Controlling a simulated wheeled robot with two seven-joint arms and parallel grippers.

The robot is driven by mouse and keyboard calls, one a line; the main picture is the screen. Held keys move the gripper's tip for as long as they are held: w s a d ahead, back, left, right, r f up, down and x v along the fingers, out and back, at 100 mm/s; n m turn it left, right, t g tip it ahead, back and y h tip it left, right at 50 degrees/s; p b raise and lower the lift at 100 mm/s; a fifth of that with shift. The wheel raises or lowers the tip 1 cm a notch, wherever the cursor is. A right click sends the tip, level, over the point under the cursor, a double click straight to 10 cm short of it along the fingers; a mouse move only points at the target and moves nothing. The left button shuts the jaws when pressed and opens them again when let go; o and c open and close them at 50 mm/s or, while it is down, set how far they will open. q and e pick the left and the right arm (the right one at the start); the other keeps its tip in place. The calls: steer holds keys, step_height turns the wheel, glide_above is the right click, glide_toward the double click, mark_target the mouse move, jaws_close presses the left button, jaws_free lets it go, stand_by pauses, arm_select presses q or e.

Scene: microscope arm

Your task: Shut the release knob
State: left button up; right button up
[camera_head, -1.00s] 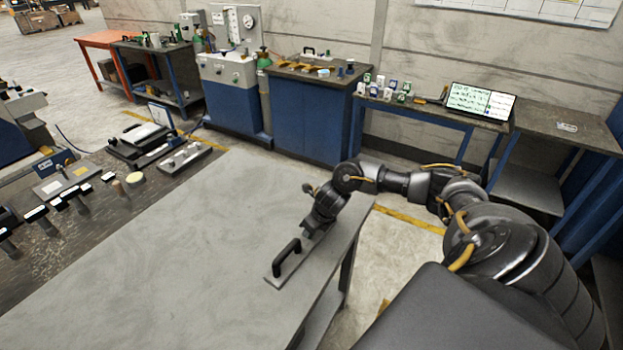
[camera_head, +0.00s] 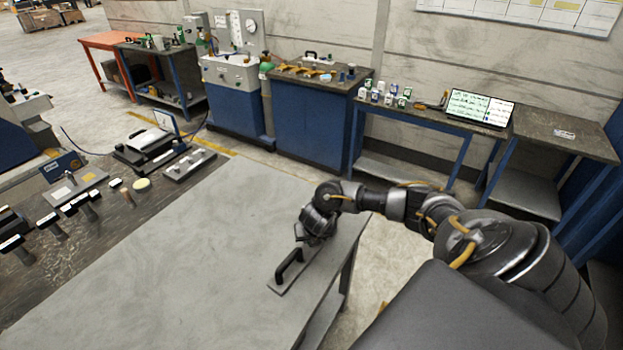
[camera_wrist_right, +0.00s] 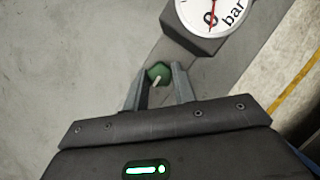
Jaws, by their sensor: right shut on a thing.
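The release knob (camera_wrist_right: 157,73) is green with a pale pointer mark, seen in the right wrist view. My right gripper (camera_wrist_right: 159,85) is shut on it, with one finger on each side. In the head view, my right gripper (camera_head: 312,238) is over the far end of a narrow metal plate (camera_head: 277,287) near the table's right edge, and hides the knob there. My left gripper is in neither view.
A white dial gauge (camera_wrist_right: 212,12) marked "bar" stands just beyond the knob. The grey table (camera_head: 150,270) is clear to the left; a dark bench (camera_head: 40,275) with several small tools lies beyond.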

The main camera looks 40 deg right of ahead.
stand_by(0.3)
steer(key=o, duration=0.7)
steer(key=shift+v, duration=5.4)
